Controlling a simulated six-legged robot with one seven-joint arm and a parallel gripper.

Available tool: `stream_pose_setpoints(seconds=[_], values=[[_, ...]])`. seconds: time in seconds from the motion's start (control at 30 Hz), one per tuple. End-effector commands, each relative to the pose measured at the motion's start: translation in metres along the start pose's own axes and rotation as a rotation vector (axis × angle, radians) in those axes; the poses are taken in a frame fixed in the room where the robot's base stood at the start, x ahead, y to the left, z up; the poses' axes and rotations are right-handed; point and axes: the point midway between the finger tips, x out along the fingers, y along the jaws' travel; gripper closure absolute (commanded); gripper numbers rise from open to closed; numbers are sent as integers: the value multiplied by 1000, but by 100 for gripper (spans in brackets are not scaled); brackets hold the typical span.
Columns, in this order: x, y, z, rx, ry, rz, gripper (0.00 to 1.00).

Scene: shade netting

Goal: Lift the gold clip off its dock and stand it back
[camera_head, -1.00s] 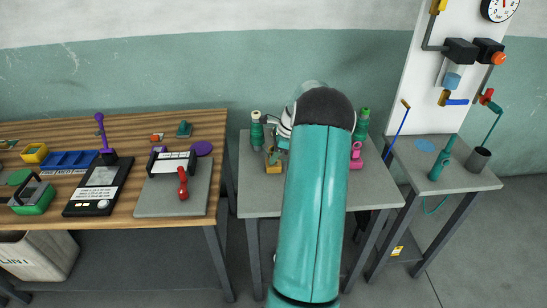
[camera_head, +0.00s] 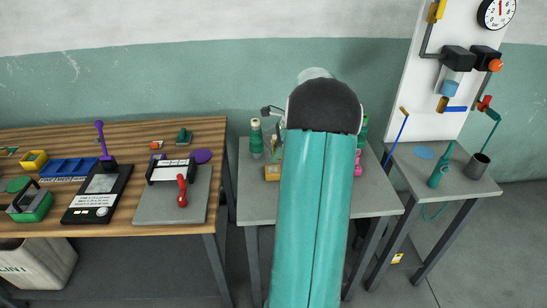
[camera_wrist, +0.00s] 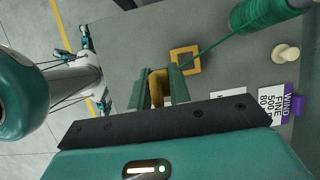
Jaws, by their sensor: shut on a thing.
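The gold clip (camera_wrist: 158,88) is in the wrist view, between the two green fingers of my gripper (camera_wrist: 162,73), which is shut on it. The clip is partly hidden by the fingers. A gold square frame (camera_wrist: 196,58), which looks like the dock, lies on the grey table just beyond the fingertips. The clip appears apart from it. In the head view the gold dock (camera_head: 272,173) shows at the left of my arm, and my gripper and the clip are hidden behind the arm.
A green cord spool (camera_wrist: 262,15) stands at the upper right, its cord running toward the gold frame. A cream knob (camera_wrist: 286,53) and white label cards (camera_wrist: 272,104) lie on the right. A pink object (camera_head: 358,162) is beside my arm. The wooden bench (camera_head: 215,133) stands left.

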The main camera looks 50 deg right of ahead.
Motion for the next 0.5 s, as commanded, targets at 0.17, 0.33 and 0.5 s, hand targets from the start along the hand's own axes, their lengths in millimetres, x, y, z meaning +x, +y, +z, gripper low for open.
stream_pose_setpoints(seconds=[0.17,0.33,0.5], values=[[-26,43,2,1,1,-1,100],[-40,74,2,0,1,0,100],[-48,90,2,-1,0,0,100]])
